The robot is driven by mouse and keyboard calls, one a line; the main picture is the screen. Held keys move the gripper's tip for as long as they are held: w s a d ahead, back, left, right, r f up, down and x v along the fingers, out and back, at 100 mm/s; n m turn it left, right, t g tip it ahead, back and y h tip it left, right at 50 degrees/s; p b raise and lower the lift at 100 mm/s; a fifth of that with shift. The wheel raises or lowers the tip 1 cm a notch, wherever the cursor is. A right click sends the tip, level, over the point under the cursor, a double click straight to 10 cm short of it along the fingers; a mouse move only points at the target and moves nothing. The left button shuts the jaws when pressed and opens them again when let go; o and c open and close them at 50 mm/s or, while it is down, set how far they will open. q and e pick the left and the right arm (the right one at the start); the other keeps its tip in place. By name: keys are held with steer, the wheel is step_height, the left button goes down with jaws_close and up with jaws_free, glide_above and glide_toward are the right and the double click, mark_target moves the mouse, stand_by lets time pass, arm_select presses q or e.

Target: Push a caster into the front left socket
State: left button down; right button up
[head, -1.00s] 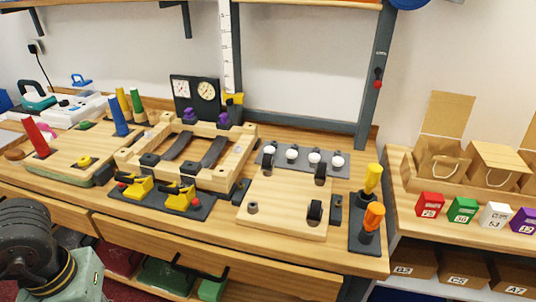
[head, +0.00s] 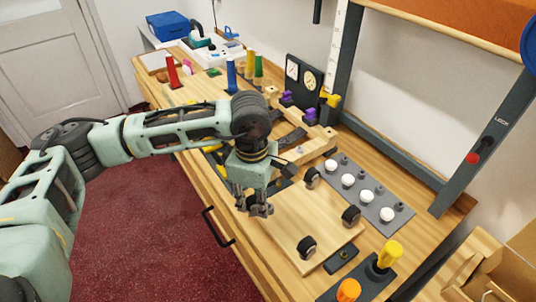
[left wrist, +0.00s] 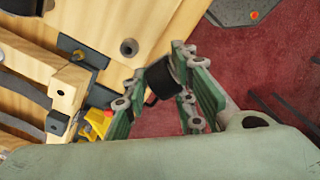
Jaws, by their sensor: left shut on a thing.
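My left gripper (head: 258,208) is over the near left corner of the pale wooden board (head: 285,230). In the left wrist view its fingers are shut on a black-wheeled caster (left wrist: 160,77). The front left socket (left wrist: 128,47) is an empty round hole in the board, beside the held caster and apart from it. In the head view my gripper hides that corner. Three casters stand on the board's other corners: back left (head: 312,178), back right (head: 351,216) and front right (head: 307,247). My right gripper is not in view.
A grey strip with white balls (head: 365,196) lies behind the board. A wooden frame (head: 318,150) is to the left. A dark holder with yellow (head: 389,254) and orange (head: 348,290) handles is at the near right. The floor (head: 150,240) in front is clear.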

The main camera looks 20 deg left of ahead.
arm_select(q)
steer(key=w+d+r+n+p, duration=0.1)
steer(key=w+r+n+p, duration=0.4)
steer(key=n, duration=0.7)
steer(key=shift+y, duration=0.3)
step_height(320, 180, down, 7)
steer(key=shift+w+d+r+b, duration=0.1)
steer(key=shift+d+b, duration=0.05)
steer(key=shift+b, duration=0.95)
steer(key=shift+f, duration=0.25)
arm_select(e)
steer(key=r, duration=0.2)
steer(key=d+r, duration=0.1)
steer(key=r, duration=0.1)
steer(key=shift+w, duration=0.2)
arm_select(q)
steer(key=shift+b, duration=0.35)
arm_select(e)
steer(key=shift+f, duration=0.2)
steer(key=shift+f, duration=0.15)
